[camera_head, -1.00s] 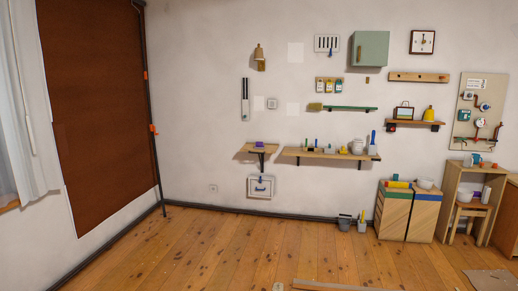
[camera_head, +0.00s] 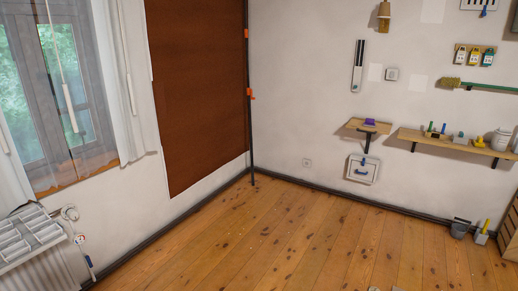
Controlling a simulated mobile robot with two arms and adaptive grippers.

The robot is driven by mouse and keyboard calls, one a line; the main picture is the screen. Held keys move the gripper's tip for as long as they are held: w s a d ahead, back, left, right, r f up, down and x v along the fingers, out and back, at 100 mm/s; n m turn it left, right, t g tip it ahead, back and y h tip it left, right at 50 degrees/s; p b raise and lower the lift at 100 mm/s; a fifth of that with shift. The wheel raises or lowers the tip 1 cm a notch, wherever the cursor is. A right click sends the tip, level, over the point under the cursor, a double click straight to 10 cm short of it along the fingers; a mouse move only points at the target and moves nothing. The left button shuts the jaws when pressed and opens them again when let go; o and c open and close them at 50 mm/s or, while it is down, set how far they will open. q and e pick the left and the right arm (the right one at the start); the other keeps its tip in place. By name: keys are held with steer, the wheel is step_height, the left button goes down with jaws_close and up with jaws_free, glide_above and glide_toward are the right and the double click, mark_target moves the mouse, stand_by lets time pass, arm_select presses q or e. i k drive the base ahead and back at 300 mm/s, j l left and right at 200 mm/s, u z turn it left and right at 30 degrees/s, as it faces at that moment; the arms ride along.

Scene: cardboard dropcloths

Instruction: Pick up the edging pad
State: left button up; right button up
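A small purple object (camera_head: 370,122) sits on the short wooden wall shelf (camera_head: 355,125). It may be the edging pad, but it is too small to tell. Several small tools stand on the longer shelf (camera_head: 450,143) to its right, among them a grey block-like piece with a handle (camera_head: 459,138); I cannot tell whether one of these is the pad. Neither of my grippers is in view.
The wooden floor (camera_head: 300,235) is largely clear up to the wall. A dark bucket (camera_head: 460,228) and a grey container (camera_head: 482,236) stand at the wall on the right. A white rack (camera_head: 30,238) sits over the radiator at lower left, by the window (camera_head: 55,85).

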mark_target(369, 122)
steer(key=i+z, duration=0.15)
steer(key=i, duration=0.6)
steer(key=i+z, duration=0.15)
steer(key=i, duration=0.65)
steer(key=i+j+z, duration=0.15)
steer(key=i, duration=0.6)
steer(key=i+l+z, duration=0.2)
steer(key=i, duration=0.8)
steer(key=i+j+z, duration=0.2)
steer(key=i, duration=0.85)
